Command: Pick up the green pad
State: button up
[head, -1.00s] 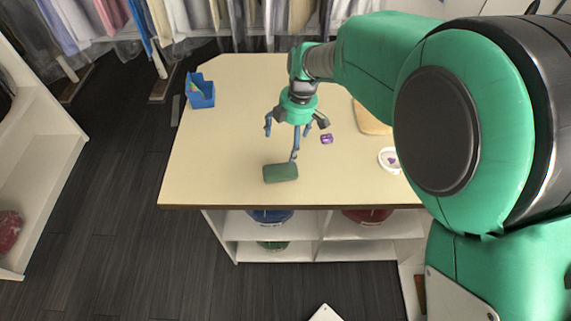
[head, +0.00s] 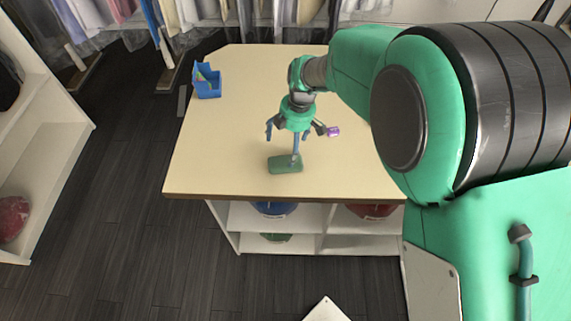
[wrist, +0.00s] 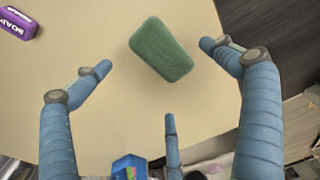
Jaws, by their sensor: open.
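The green pad (head: 285,164) lies flat on the cream table (head: 225,140) near its front edge. In the wrist view the green pad (wrist: 160,50) shows whole, beyond the fingertips and roughly between the two side fingers. My gripper (head: 293,137) has three blue fingers and is spread open and empty. It is above and just behind the pad, and one finger overlaps the pad in the head view. In the wrist view my gripper (wrist: 157,75) has its fingers wide apart, with none seen closed on the pad.
A purple soap box (wrist: 17,23) lies on the table; it also shows right of my gripper in the head view (head: 333,132). A blue bin (head: 207,82) stands at the back left corner. Hanging garments (head: 270,12) line the back. The table's left half is mostly clear.

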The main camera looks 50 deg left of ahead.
aim_at(285, 158)
jog(key=shift+s+a+f, duration=0.15)
jog(key=shift+f, duration=1.3)
jog(key=shift+s+a+f+b, duration=0.1)
jog(key=shift+a+f+b, duration=0.1)
jog(key=shift+f, duration=1.1)
jog(key=shift+s+a+f+b, duration=0.1)
jog(key=shift+f+b, duration=0.05)
jog(key=shift+f, duration=1.1)
jog(key=shift+c, duration=0.2)
jog(key=c, duration=1.3)
